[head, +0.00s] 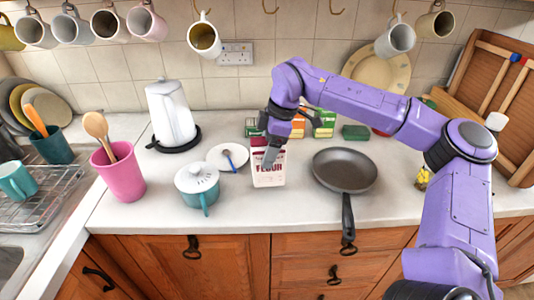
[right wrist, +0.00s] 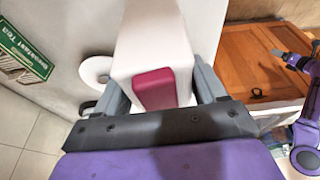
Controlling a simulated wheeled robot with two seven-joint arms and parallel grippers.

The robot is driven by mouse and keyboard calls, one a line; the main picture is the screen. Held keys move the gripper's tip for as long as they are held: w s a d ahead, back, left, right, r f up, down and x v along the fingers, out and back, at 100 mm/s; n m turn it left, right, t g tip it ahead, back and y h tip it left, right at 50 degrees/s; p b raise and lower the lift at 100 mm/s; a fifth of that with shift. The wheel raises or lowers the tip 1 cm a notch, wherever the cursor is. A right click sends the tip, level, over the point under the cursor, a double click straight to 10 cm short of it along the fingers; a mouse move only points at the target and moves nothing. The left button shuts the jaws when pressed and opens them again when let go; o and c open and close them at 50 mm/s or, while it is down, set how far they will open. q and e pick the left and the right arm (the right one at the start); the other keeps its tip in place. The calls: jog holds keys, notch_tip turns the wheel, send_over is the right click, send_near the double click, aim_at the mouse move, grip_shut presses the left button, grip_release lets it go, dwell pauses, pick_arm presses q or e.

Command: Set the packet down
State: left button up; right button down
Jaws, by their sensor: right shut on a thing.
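The packet (head: 269,175) is a white flour packet with dark red lettering and a dark red top band. It is upright over the counter, between the teapot and the frying pan. My right gripper (head: 270,155) comes down on it from above and is shut on its upper part. In the right wrist view the packet (right wrist: 150,50) sits between both fingers, its red panel towards the palm. I cannot tell whether its base touches the counter (head: 235,205). Part of my other purple arm (right wrist: 300,125) shows at the right wrist view's edge; its finger state is unclear.
A frying pan (head: 345,168) lies right. Small boxes (head: 323,124) stand behind. Bare counter lies in front.

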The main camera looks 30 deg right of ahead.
jog(key=f, duration=0.4)
jog(key=shift+w+d+p, duration=0.15)
jog(key=shift+w+p, duration=0.15)
jog(key=shift+p, duration=0.05)
jog(key=shift+c, duration=0.3)
grip_release()
jog(key=shift+f, duration=0.1)
jog(key=b+v, duration=0.1)
jog(key=v, duration=1.1)
jog(key=shift+b, duration=0.35)
